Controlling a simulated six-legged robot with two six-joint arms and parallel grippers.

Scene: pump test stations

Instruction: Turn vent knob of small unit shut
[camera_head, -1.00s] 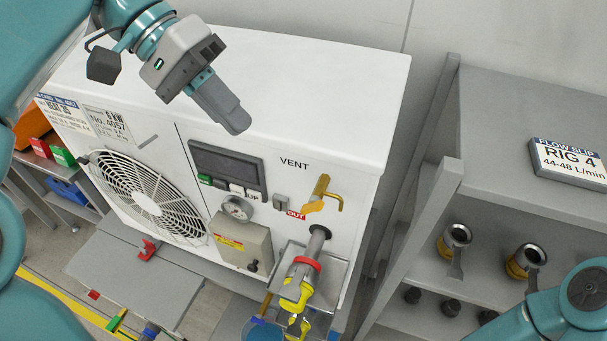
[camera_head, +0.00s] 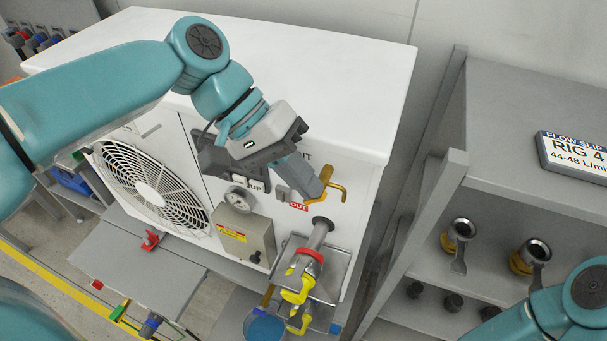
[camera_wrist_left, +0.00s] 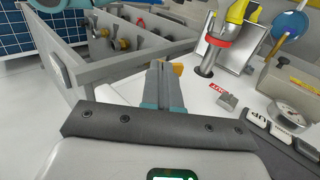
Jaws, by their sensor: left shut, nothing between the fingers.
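The small unit (camera_head: 350,180) is a white box with a fan grille and a control panel on its front. Its brass vent knob (camera_head: 337,190) sits at the right of the front face, above the outlet pipe. My left gripper (camera_head: 317,194) is shut and empty, its fingertips right beside the knob's left side. Whether they touch it I cannot tell. In the left wrist view the shut fingers (camera_wrist_left: 164,88) cover most of the knob, and only a bit of its brass (camera_wrist_left: 178,68) shows behind the tips. My right gripper is out of view.
Below the knob, the outlet pipe (camera_head: 318,236) with a red ring and yellow-handled coupling sticks out. A gauge (camera_head: 240,200) is to the left. A grey shelf (camera_head: 450,190) with metal fittings stands close on the right.

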